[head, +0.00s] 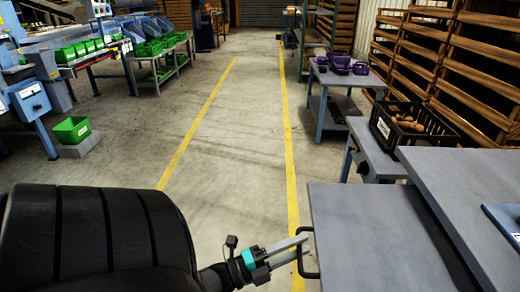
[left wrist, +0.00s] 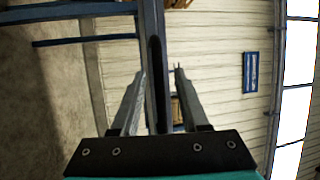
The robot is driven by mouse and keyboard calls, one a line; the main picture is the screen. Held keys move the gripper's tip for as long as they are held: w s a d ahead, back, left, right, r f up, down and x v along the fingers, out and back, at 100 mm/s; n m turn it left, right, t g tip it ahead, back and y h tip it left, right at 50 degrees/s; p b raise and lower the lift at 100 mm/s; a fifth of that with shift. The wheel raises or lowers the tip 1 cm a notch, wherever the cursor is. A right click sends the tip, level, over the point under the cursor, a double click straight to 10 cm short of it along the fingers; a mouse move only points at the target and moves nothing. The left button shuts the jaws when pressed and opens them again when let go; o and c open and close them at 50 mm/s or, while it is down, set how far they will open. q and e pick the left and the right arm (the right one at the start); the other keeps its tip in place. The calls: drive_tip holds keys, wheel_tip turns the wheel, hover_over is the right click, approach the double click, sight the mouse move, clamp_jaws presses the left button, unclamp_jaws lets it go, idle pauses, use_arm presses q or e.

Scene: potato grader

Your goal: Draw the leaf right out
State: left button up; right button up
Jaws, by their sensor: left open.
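The leaf is a flat grey panel (head: 365,235) at the lower right of the head view, lying beside and below a larger grey top. A black bracket handle (head: 307,262) stands out from its left edge. My left gripper (head: 298,246) is open at this handle, its fingers pointing right towards the leaf. In the left wrist view the open fingers (left wrist: 160,70) lie to either side of an upright dark bar, seen edge-on. I cannot tell whether either finger touches it. My right gripper is not in view.
The higher grey worktop (head: 470,195) is at the right. A black crate of potatoes (head: 412,128) stands behind it, and a side table (head: 347,80) with purple trays lies beyond. The floor left of the leaf is open, with yellow lines (head: 288,150). A green bin (head: 72,130) stands far left.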

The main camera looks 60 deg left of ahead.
use_arm(q)
drive_tip(key=v, duration=1.5)
drive_tip(key=shift+s, duration=0.2)
drive_tip(key=shift+a, duration=0.1)
